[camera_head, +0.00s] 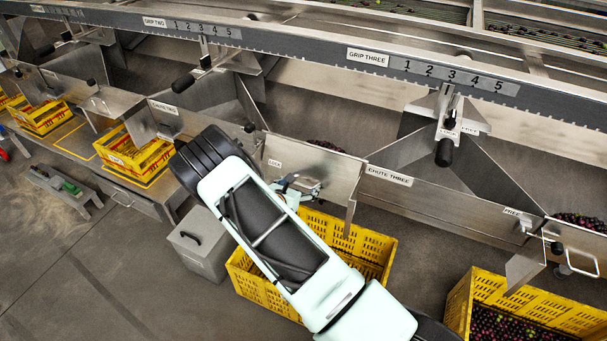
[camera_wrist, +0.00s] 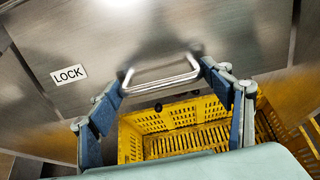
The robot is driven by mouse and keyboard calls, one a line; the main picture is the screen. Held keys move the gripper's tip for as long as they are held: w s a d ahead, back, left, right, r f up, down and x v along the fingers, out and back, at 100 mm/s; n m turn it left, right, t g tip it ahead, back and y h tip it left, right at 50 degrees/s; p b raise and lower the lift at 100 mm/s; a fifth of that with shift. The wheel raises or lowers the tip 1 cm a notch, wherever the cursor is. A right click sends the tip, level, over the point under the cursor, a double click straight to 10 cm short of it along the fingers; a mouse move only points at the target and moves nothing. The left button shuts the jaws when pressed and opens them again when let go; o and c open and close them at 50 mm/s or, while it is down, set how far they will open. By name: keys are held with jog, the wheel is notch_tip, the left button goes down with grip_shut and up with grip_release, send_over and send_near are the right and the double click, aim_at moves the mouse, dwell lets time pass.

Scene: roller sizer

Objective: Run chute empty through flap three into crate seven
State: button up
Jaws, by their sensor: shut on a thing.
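My gripper (camera_head: 293,184) is at the steel flap (camera_head: 335,171) marked LOCK, shut on its bar handle. In the wrist view my gripper (camera_wrist: 163,77) has its fingers at the two ends of the handle (camera_wrist: 165,83). The flap (camera_wrist: 110,40) looks upright. Dark fruit (camera_head: 326,145) shows behind the flap. A plate marked CHUTE THREE (camera_head: 389,175) is to the right. My arm hides part of the crate.
A flap marked FREE (camera_head: 570,245) is at the right, with fruit (camera_head: 582,221) behind it. A yellow crate (camera_head: 465,295) below holds dark and green fruit. A grey lidded box (camera_head: 198,250) stands left of my arm. GRIP THREE's black-knobbed lever (camera_head: 445,151) hangs from the rail above.

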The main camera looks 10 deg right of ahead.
notch_tip(320, 180, up, 7)
jog(key=s+a+g+y+p, duration=0.2)
jog(key=g+p, duration=0.2)
jog(key=p, duration=0.3)
jog(key=shift+s+a+y+p, duration=0.25)
jog(key=shift+s+y+p, duration=0.1)
jog(key=shift+s+y, duration=0.05)
jog(key=shift+w, duration=0.1)
jog(key=o, duration=1.4)
jog(key=shift+s+d+f, duration=0.1)
jog(key=shift+s+f, duration=0.05)
jog(key=shift+s, duration=0.1)
jog(key=v, duration=1.2)
